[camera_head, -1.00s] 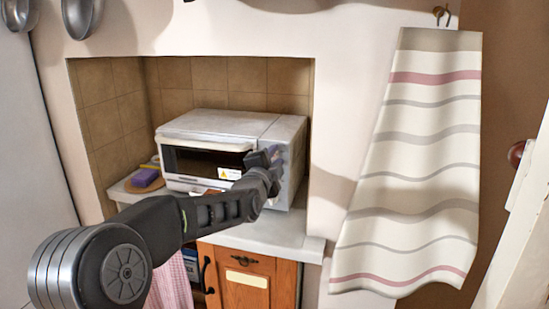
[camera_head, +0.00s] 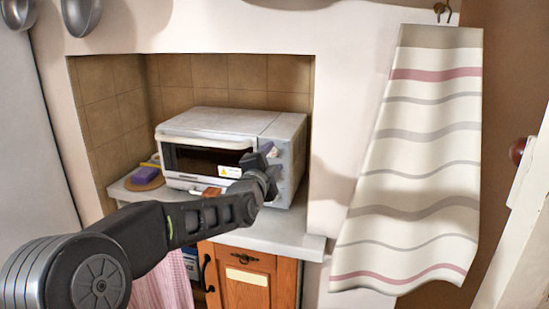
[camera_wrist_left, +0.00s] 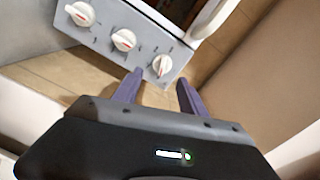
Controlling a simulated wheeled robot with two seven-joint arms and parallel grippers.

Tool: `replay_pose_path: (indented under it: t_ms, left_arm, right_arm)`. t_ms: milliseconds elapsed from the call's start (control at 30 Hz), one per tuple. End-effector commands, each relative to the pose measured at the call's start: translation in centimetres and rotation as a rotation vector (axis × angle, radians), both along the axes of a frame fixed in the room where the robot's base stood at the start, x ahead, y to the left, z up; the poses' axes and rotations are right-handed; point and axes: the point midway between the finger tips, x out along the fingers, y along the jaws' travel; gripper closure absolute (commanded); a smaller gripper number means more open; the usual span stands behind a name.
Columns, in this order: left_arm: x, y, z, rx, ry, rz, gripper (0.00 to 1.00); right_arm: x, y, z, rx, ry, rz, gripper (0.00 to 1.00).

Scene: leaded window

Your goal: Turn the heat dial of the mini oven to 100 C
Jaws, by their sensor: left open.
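The mini oven (camera_head: 205,126) is white and silver and stands in a tiled alcove in the head view. Its control panel (camera_wrist_left: 147,27) fills the upper part of the left wrist view, with three white knobs with red marks. These are one at the upper left (camera_wrist_left: 80,14), a middle knob (camera_wrist_left: 123,40) and the nearest knob (camera_wrist_left: 162,65). I cannot read which is the heat dial. My left gripper (camera_wrist_left: 159,84) is open, its purple fingertips just short of the nearest knob and either side of its line. In the head view the left gripper (camera_head: 268,158) partly hides the panel.
The counter (camera_head: 285,232) carries the oven. A purple sponge (camera_head: 144,176) lies left of it. The alcove's right wall is close beside the panel. A striped towel (camera_head: 412,160) hangs further right. A wooden cupboard (camera_head: 248,285) is below.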

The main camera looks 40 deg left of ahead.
Motion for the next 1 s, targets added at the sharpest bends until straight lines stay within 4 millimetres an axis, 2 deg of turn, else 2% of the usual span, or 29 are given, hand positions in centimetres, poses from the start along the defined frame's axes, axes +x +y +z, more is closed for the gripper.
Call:
replay_pose_path:
  t_ms: [200,333,1000]
  left_arm:
    - [-3.5,-1.2,0.0,0.000,-0.002,0.000,0.51]
    - [-4.6,-1.6,-0.1,-0.001,0.000,0.000,0.51]
    - [-4.9,-1.7,0.0,0.000,0.001,0.000,0.51]
  right_arm:
    - [0.0,0.0,-0.5,0.000,0.000,0.000,0.64]
    - [0.0,0.0,-0.6,0.000,0.000,0.000,0.64]
    - [0.0,0.0,-0.6,0.000,0.000,0.000,0.64]
